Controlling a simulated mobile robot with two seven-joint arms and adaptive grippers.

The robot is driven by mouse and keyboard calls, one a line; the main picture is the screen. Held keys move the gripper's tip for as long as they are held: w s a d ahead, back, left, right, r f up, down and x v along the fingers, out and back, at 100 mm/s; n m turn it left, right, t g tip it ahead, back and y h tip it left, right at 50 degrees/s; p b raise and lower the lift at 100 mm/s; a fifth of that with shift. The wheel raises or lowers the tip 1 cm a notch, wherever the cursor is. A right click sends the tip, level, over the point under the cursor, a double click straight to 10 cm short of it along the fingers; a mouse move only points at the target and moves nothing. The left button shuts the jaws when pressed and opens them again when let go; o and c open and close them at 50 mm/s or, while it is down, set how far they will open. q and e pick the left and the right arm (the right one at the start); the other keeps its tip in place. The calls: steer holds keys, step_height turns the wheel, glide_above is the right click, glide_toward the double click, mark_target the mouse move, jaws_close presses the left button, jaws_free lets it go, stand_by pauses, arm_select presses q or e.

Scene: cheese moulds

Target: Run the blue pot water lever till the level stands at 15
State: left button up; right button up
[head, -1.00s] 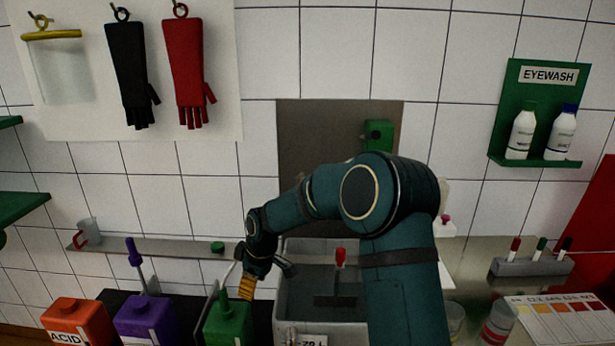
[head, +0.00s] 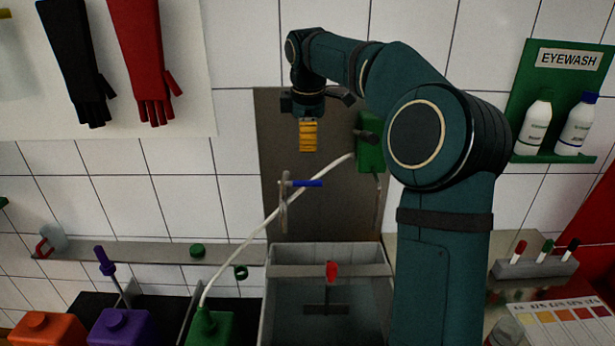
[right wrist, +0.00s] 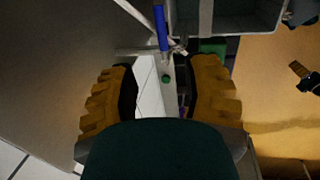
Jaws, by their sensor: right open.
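The blue lever (head: 308,183) sits on a metal tap in front of the dark panel, pointing right, above a grey tank (head: 270,315). My right gripper (head: 308,150), with yellow ribbed fingers, hangs just above the lever, pointing down and apart from it. In the right wrist view, the right gripper (right wrist: 163,95) is open and empty, and the blue lever (right wrist: 160,27) lies beyond the fingertips, near the top. No readable level mark shows. My left gripper is out of view.
A white hose runs from the green container (head: 207,328) past the tap to a green box (head: 371,150). A red-topped fitting (head: 331,272) stands in the tank. Purple (head: 120,328) and orange (head: 40,330) containers stand at left. An eyewash shelf (head: 555,157) hangs at right.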

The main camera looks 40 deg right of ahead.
mark_target(308, 182)
steer(key=f+b, duration=0.1)
steer(key=f, duration=0.3)
steer(key=w+d+f, duration=0.1)
steer(key=f, duration=0.3)
steer(key=f+b, duration=0.1)
steer(key=f, duration=0.4)
steer(key=shift+w+d+b, duration=0.25)
steer(key=shift+w+b, duration=0.1)
steer(key=shift+w, duration=0.05)
jaws_close()
